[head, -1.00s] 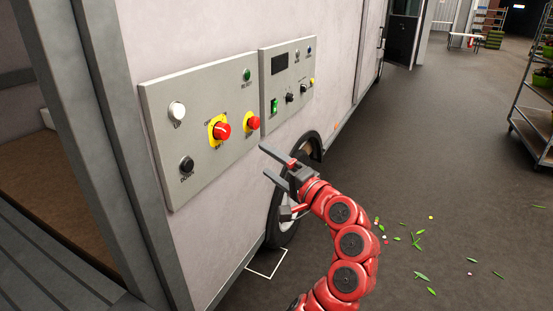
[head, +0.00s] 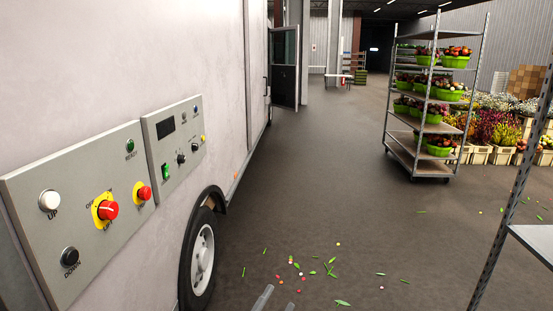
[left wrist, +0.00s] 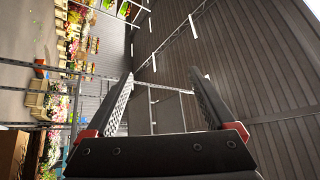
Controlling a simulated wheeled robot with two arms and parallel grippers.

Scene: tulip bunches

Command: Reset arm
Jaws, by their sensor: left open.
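My left gripper (head: 276,303) shows only as grey fingertips at the bottom edge of the head view, over the floor to the right of the van wheel. In the left wrist view the left gripper (left wrist: 160,88) is open, its two dark ridged fingers wide apart with nothing between them. It is clear of the control panels. The rest of my left arm is out of the head view. My right gripper is not in view.
A control panel (head: 91,236) and a smaller panel (head: 176,166) are on the white wall at left, above a wheel (head: 203,258). A flower trolley (head: 410,150) stands at right; a rack post (head: 515,195) is nearer. Leaves and petals lie on the open floor.

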